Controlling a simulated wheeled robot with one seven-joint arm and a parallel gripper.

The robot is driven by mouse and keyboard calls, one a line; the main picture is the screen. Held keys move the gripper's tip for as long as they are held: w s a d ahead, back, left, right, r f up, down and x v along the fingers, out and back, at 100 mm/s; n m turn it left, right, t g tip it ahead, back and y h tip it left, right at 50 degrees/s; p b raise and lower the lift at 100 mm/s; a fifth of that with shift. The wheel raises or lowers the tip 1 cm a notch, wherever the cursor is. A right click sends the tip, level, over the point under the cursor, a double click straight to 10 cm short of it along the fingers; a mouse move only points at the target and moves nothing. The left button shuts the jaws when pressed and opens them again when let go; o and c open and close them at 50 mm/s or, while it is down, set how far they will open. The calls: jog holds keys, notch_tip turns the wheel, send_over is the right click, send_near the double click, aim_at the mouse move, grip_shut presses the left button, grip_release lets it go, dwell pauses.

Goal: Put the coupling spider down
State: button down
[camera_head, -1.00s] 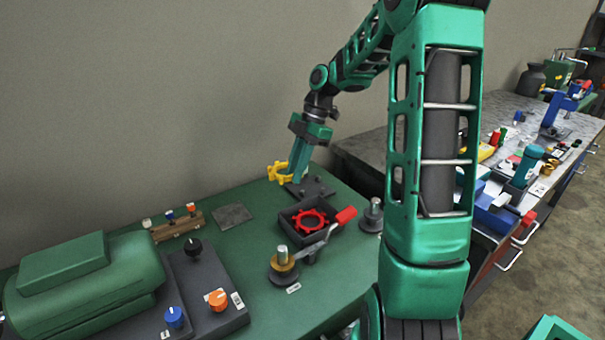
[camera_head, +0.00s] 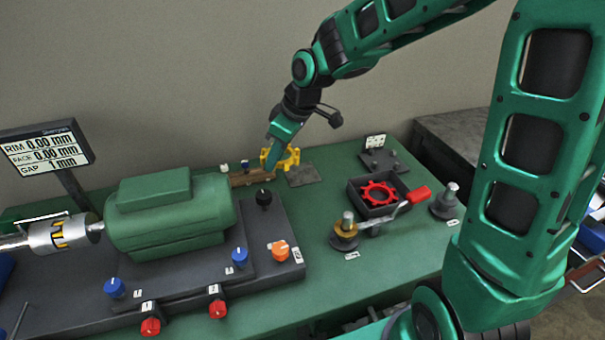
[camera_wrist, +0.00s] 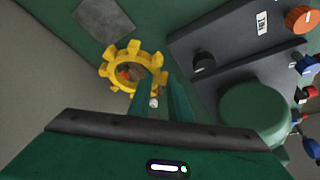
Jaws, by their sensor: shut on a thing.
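My gripper (camera_head: 273,155) is shut on a yellow toothed ring, the yellow coupling spider (camera_head: 291,158). In the head view it is over the back of the green bench, at the wooden rack and left of the grey square pad (camera_head: 301,176). In the wrist view the spider (camera_wrist: 133,46) is at the fingertips (camera_wrist: 160,92), and the grey pad (camera_wrist: 101,20) is beyond it. The gap below the spider cannot be judged. A red spider (camera_head: 378,192) lies in a black tray (camera_head: 357,207).
A wooden rack (camera_head: 240,180) with small pegs stands below my gripper. A green motor (camera_head: 165,222) and dark panel with knobs (camera_head: 290,254) are at left and front. A brass-collared post (camera_head: 345,232), red-handled lever (camera_head: 419,194) and dark plate (camera_head: 378,162) are at right.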

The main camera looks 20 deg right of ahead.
jog(key=shift+m, duration=0.4)
jog(key=w+d+f, duration=0.3)
jog(key=d+f, duration=0.1)
jog(key=d, duration=0.1)
jog(key=w+d+f, duration=0.2)
jog(key=f, duration=0.1)
jog(key=shift+w+d, duration=0.15)
jog(key=shift+w, duration=0.15)
jog(key=shift+f, duration=2)
jog(key=c, duration=1.6)
grip_release()
